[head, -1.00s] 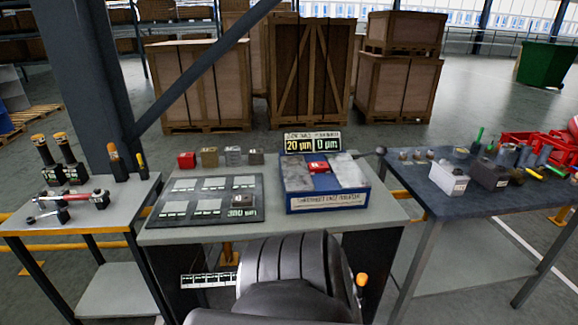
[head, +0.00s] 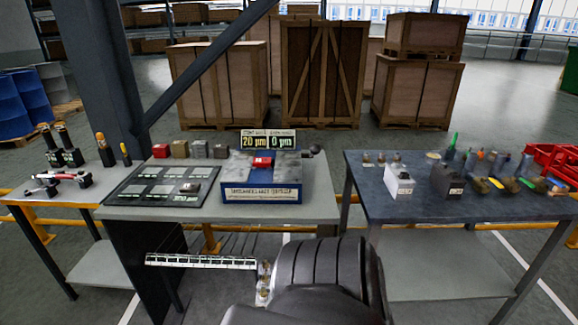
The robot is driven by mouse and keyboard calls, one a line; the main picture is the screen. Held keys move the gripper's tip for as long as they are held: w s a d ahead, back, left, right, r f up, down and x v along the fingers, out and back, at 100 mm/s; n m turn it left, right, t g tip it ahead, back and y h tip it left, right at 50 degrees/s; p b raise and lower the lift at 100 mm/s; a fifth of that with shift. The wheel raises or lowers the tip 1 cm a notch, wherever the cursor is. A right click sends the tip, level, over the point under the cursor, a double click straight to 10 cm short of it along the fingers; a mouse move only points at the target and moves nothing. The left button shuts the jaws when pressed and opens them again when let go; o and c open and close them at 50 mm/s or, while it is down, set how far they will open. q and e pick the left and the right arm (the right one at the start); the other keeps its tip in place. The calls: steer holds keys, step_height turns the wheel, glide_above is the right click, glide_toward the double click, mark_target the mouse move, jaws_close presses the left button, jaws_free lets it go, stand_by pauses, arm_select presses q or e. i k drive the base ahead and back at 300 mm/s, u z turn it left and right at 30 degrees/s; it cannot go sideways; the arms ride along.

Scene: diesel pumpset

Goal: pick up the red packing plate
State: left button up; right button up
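Two small red blocks show in the head view, and I cannot tell which one is the red packing plate. One red block (head: 160,151) stands at the back left of the middle table, at the left end of a row of similar blocks. The other red block (head: 262,161) sits on top of the blue surface-grinder-like unit (head: 232,192), under a display reading 20 µm and 0 µm. Neither of my grippers shows in this view, so their state is hidden.
The row continues with an olive block (head: 180,149) and grey blocks (head: 198,149). A dark board (head: 150,199) with labelled spots lies in front. The right table (head: 420,208) carries a white box (head: 398,182) and several parts. A steel column and brace stand behind on the left.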

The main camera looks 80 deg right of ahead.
mark_target(258, 161)
steer(key=z, duration=0.9)
